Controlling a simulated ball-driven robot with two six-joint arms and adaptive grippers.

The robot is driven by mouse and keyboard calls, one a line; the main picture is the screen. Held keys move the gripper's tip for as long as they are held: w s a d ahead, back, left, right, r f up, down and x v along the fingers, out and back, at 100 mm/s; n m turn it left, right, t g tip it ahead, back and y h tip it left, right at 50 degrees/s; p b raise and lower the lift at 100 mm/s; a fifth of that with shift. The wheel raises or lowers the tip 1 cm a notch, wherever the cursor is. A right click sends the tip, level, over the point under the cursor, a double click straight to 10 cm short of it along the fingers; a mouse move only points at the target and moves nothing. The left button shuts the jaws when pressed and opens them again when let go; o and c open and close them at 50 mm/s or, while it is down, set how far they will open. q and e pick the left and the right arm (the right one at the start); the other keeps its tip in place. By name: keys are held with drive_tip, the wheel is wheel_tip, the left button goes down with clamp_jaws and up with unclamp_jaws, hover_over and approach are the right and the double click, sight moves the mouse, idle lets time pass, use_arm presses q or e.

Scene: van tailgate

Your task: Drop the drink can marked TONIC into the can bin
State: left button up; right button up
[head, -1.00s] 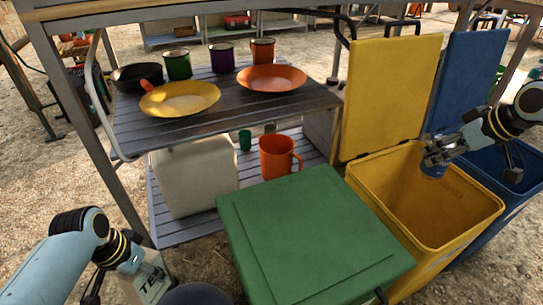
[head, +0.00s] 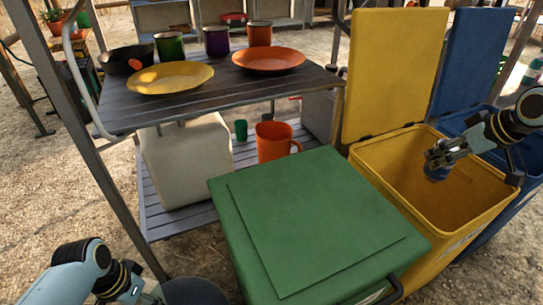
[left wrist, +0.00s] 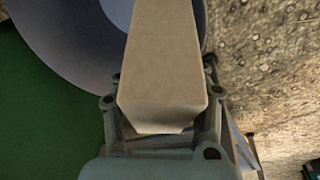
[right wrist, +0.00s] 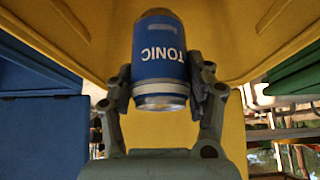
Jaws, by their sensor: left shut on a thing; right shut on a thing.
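The blue drink can marked TONIC (right wrist: 160,60) is held in my right gripper (right wrist: 160,78), which is shut around its sides. In the head view the can (head: 436,173) hangs over the open mouth of the yellow bin (head: 400,215), apart from its walls. The blue bin (head: 520,215) stands to the right of it, partly hidden by my right arm. I cannot read a label that tells which is the can bin. My left gripper (left wrist: 163,90) is shut on a beige carton (left wrist: 166,55), low at the left of the head view.
A green-lidded bin (head: 315,225) stands left of the yellow bin. Raised yellow (head: 393,70) and blue (head: 468,60) lids stand behind the bins. A slatted table (head: 200,100) carries plates and mugs; a white canister (head: 185,160) and an orange jug (head: 272,142) sit below.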

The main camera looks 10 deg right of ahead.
use_arm(q)
drive_tip(key=shift+f, duration=0.1)
use_arm(e)
drive_tip(key=o, duration=1)
drive_tip(key=v, duration=0.7)
drive_tip(key=shift+s+r, duration=0.1)
